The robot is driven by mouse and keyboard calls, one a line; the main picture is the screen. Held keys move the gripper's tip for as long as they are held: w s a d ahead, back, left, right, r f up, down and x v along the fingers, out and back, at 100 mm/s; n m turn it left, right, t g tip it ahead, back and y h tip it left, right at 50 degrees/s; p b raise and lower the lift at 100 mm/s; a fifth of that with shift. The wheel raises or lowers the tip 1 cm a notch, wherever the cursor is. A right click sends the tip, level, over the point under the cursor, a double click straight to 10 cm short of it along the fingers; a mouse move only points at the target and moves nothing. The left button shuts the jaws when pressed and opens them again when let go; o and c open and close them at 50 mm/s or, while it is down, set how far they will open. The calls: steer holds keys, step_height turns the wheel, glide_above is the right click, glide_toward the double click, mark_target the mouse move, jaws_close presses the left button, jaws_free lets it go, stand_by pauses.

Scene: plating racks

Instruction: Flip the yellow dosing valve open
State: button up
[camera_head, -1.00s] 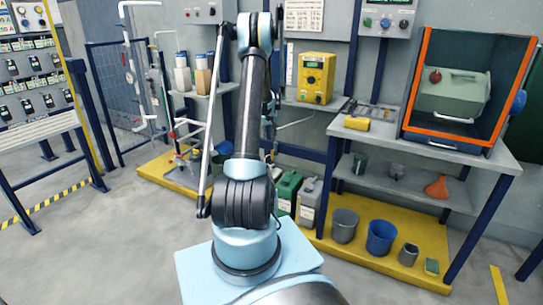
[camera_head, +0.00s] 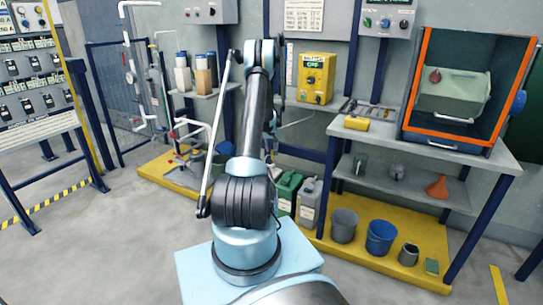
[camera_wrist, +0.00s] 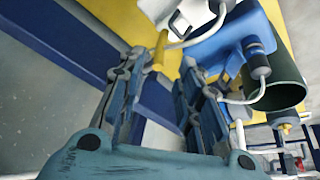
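In the wrist view, a small yellow piece (camera_wrist: 160,50), which looks like the dosing valve's lever, stands at the tips of my gripper (camera_wrist: 161,62). The fingers are spread apart, one on each side of it. Its lower end is close to the left fingertip; I cannot tell whether they touch. A white hose curves beside it. In the head view my arm hides the valve and the gripper.
In the wrist view, a blue container (camera_wrist: 225,42) with a black-capped fitting (camera_wrist: 258,62) and a dark green bucket (camera_wrist: 278,88) are close to the right finger. Open floor lies left.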

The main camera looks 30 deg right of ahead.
mark_target(272, 152)
steer(key=shift+x, duration=3.45)
jaws_close()
